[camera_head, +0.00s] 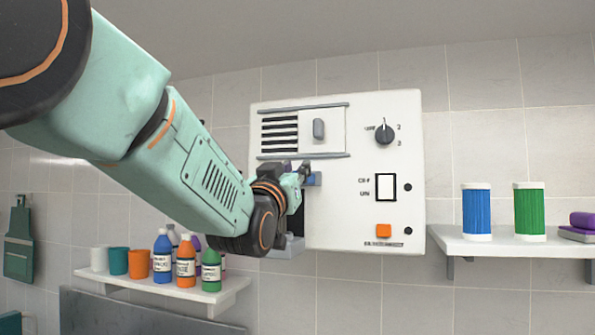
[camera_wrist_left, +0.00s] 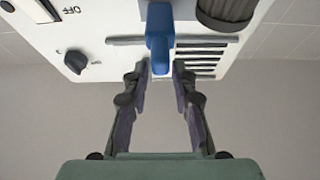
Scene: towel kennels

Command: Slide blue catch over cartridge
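The blue catch (camera_head: 313,179) sits on the front of the white wall unit (camera_head: 357,222), mostly hidden by my left gripper in the head view. In the left wrist view the blue catch (camera_wrist_left: 160,45) points down toward my left gripper (camera_wrist_left: 162,68). Its fingers are apart, with the tips on either side of the catch's lower end; I cannot tell whether they touch it. A dark ribbed round body (camera_wrist_left: 226,10), which looks like the cartridge, lies right of the catch in that view. My arm hides that area in the head view. My right gripper is not in view.
The unit has a panel with a grey handle (camera_head: 318,128), a knob (camera_head: 384,133), a white switch (camera_head: 386,187) and an orange button (camera_head: 384,230). A left shelf (camera_head: 222,298) holds bottles and cups. A right shelf (camera_head: 510,246) holds blue (camera_head: 477,211) and green (camera_head: 529,211) ribbed cylinders.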

